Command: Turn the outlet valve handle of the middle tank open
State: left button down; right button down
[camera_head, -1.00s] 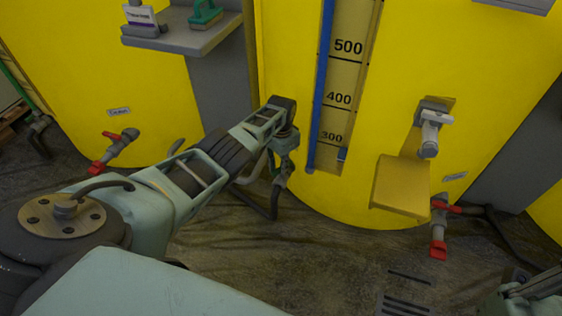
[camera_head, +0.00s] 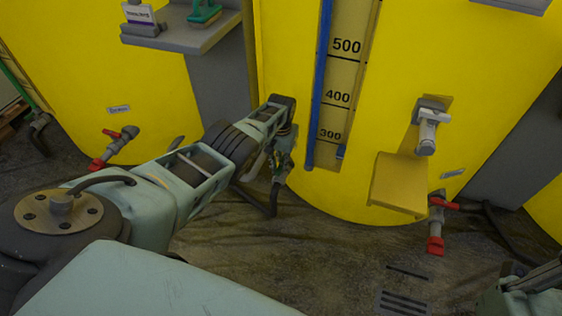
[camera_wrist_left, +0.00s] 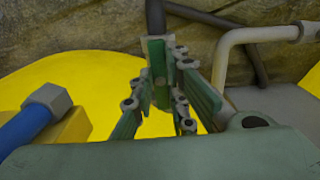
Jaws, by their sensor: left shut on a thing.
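The middle tank (camera_head: 390,60) is the yellow one with the level gauge. My left gripper (camera_head: 279,165) is at its lower left side, below my wrist and left of the gauge. In the left wrist view its green fingers (camera_wrist_left: 163,105) stand on both sides of a narrow green part, which I take for the outlet valve handle (camera_wrist_left: 160,72). The gripper is shut on it. A dark pipe (camera_wrist_left: 155,18) runs on behind it. The handle's exact angle is hard to tell. Part of my right arm's end (camera_head: 530,295) shows at the bottom right corner; its jaws are unclear.
A red-handled valve (camera_head: 437,222) sits low on the middle tank's right side, another (camera_head: 113,147) on the left tank. A yellow ledge (camera_head: 398,185) and a grey tap (camera_head: 429,128) stick out right of the gauge. A pale pipe (camera_wrist_left: 240,42) bends close beside the gripper. Floor in front is clear.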

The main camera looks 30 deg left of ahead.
aim_at(281, 165)
pick_arm(q)
jog(key=c, duration=1.7)
grip_release()
jog(key=shift+r, duration=0.1)
notch_tip(281, 165, up, 12)
jog(key=shift+f, duration=0.1)
